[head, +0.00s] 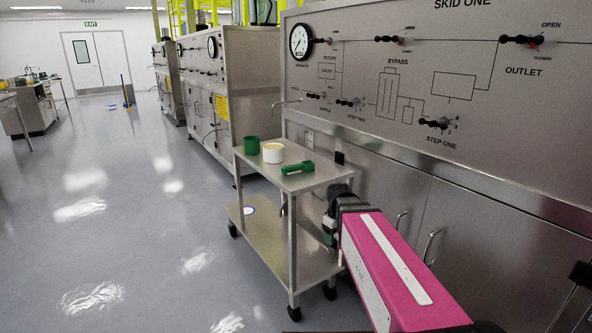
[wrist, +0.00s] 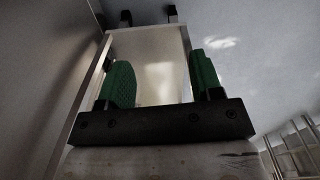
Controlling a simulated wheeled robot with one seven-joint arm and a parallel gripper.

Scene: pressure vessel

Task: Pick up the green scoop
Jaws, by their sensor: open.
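The green scoop (head: 297,168) lies on the top shelf of a small steel cart (head: 320,180) in the head view, near the shelf's middle. My gripper (head: 329,234) is beside the cart's right side, below the level of the top shelf and apart from the scoop; my arm partly hides it. In the wrist view my gripper (wrist: 161,78) is open, with its two green finger pads apart and nothing between them. The scoop cannot be made out in the wrist view. Steel surfaces of the cart show beyond the fingers there.
A green cup (head: 251,145) and a white tub (head: 273,153) stand on the cart's top shelf, left of the scoop. The skid panel (head: 440,80) and its cabinet doors stand close on the right. Open floor (head: 130,230) lies to the left.

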